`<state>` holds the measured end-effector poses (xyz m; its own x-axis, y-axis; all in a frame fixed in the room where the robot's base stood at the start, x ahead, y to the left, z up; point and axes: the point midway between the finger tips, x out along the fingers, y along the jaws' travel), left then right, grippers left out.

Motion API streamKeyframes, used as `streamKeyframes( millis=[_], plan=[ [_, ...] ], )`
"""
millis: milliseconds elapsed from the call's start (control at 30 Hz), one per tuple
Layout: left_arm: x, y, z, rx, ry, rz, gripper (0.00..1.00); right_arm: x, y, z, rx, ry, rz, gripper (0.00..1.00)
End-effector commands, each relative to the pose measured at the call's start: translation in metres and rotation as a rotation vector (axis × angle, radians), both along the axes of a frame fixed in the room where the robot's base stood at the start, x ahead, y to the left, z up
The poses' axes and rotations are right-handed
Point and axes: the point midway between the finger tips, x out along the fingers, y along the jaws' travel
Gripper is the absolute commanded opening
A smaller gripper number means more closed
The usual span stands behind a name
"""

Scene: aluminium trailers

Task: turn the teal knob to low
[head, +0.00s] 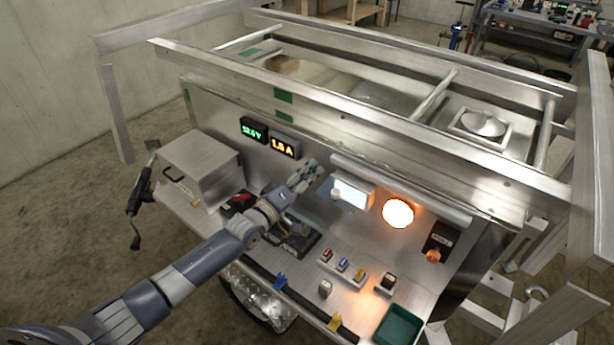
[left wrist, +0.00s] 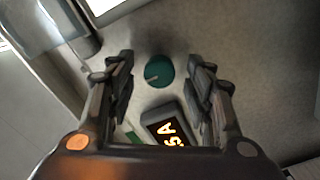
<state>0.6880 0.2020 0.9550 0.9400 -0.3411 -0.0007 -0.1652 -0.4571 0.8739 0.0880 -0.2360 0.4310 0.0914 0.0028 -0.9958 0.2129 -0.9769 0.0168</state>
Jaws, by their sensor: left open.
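The teal knob (left wrist: 159,71) is round and sits on the grey metal panel in the left wrist view. A pale pointer mark on it points toward the lower left of that view. No readable setting labels show around it. My left gripper (head: 311,172) is open in front of the trailer's upright panel, right of the amber display. In the left wrist view its two fingers stand on either side of the knob, with visible gaps. I cannot tell how far the fingertips are from the panel. In the head view my gripper hides the knob. My right gripper is not in view.
The amber display (head: 284,147) and green display (head: 253,130) are left of my gripper. A lit white box (head: 350,193) and a glowing round lamp (head: 397,213) are to its right. Below, the shelf holds coloured switches (head: 343,265) and a green tray (head: 399,328).

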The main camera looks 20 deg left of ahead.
Motion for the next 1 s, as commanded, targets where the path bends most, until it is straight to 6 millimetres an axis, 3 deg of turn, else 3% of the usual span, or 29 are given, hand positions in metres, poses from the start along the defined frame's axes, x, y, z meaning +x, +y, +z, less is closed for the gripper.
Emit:
streamKeyframes(
  millis=[267, 700, 1000],
  plan=[
    [-0.017, 0.006, -0.002, 0.000, 0.003, -0.001, 0.48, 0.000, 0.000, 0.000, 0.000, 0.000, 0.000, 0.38],
    [-0.092, 0.033, -0.001, 0.000, 0.001, 0.000, 0.48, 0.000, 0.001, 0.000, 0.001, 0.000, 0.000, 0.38],
    [-0.113, 0.041, 0.000, 0.000, 0.000, 0.000, 0.48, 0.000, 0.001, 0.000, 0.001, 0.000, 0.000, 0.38]
  ],
)
